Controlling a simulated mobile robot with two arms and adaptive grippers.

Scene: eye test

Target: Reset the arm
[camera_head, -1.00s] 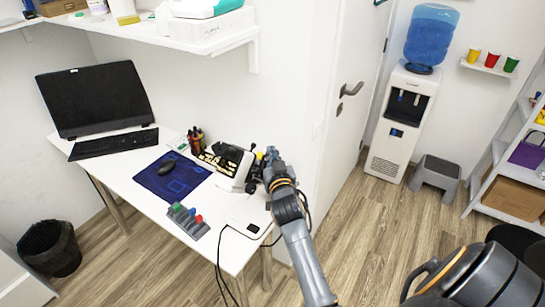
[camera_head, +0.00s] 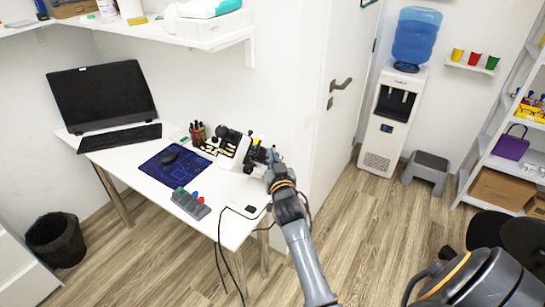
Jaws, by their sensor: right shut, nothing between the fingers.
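My right arm reaches up from the bottom of the head view to the right edge of the white desk (camera_head: 135,168). My right gripper (camera_head: 272,160) is at its far end, small and partly lost against the dark items behind it. It is shut and nothing shows in it. I cannot tell whether it touches anything. My left gripper is not in view.
The desk holds a monitor (camera_head: 100,95), a keyboard (camera_head: 120,138), a mouse (camera_head: 169,157), a pen cup (camera_head: 198,133) and a grey block with coloured knobs (camera_head: 190,204). A white door (camera_head: 338,120), water dispenser (camera_head: 390,120) and grey stool (camera_head: 428,168) stand right. Floor between is clear.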

